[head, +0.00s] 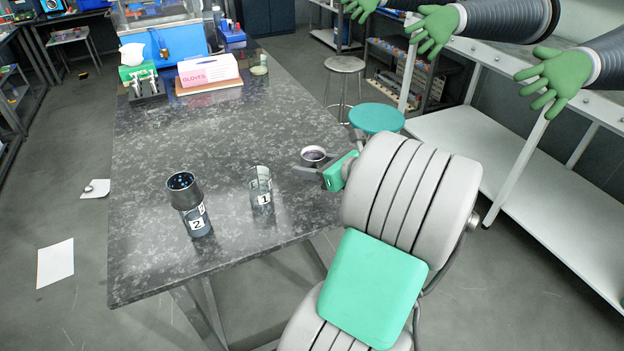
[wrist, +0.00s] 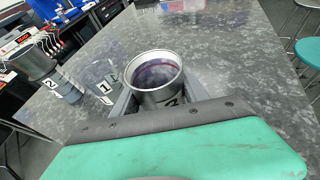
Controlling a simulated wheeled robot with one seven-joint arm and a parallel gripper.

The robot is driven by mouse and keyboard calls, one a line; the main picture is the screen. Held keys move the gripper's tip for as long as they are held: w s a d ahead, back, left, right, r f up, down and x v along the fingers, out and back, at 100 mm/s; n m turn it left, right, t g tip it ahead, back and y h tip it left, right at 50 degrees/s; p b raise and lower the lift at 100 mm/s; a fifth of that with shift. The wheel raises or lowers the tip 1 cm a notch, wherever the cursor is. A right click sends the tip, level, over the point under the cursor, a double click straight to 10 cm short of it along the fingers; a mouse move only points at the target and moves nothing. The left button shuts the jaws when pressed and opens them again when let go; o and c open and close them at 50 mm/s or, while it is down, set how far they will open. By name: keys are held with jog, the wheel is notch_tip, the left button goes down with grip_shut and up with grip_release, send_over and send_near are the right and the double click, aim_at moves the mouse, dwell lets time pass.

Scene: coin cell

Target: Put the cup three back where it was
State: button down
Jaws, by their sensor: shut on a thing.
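Cup three (head: 313,153) is a round metal cup with dark purple contents, near the right edge of the dark stone-topped table (head: 200,130). My gripper (head: 316,160) is shut on it, one finger on each side. In the wrist view the cup (wrist: 153,75) stands upright between the fingers, and its label is partly hidden by the gripper body. I cannot tell whether the cup's base touches the table. A clear cup labelled 1 (head: 261,187) stands on the table to the left. Farther left is a dark cup (head: 183,190) above a container labelled 2 (head: 197,220).
A glove box (head: 208,70), a green-and-white dispenser (head: 140,80) and a small jar (head: 259,65) stand at the table's far end. A teal stool (head: 377,117) is beyond the right edge. Green-gloved sleeves (head: 560,75) hang at the right. The table's middle is clear.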

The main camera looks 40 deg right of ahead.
jog(key=f, duration=0.1)
jog(key=w+d+f, duration=0.1)
jog(key=d+f, duration=0.1)
jog(key=shift+w+f, duration=0.1)
jog(key=shift+w, duration=0.25)
jog(key=shift+f, duration=1.45)
jog(key=shift+f, duration=0.1)
jog(key=c, duration=0.6)
grip_release()
jog(key=v, duration=1.2)
